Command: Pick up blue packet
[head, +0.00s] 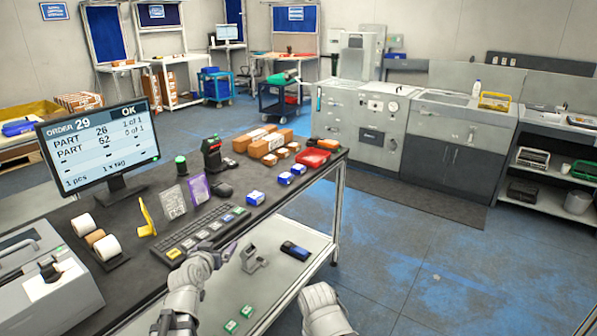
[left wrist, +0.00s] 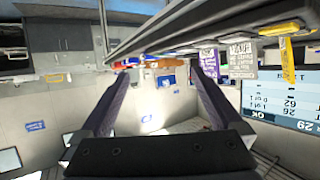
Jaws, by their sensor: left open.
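Several small blue-and-white packets lie on the dark tabletop in the head view: one blue packet (head: 255,197) nearer me, a second blue packet (head: 284,178) and a third blue packet (head: 298,169) farther back towards the red tray. My left gripper (head: 228,252) is at the table's front edge, by the keyboard's near end, apart from the packets. In the left wrist view, which is upside down, its two fingers (left wrist: 163,72) are spread with nothing held between them. Small blue and orange items show beyond the fingertips, too small to tell apart. My right gripper is out of view; only part of that arm shows.
A keyboard (head: 201,232), purple pouch (head: 198,189), grey pouch (head: 173,202) and yellow item (head: 147,216) stand left of the packets. Brown boxes (head: 268,143) and a red tray (head: 313,158) lie behind. A lower shelf (head: 285,279) holds a scanner (head: 253,258).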

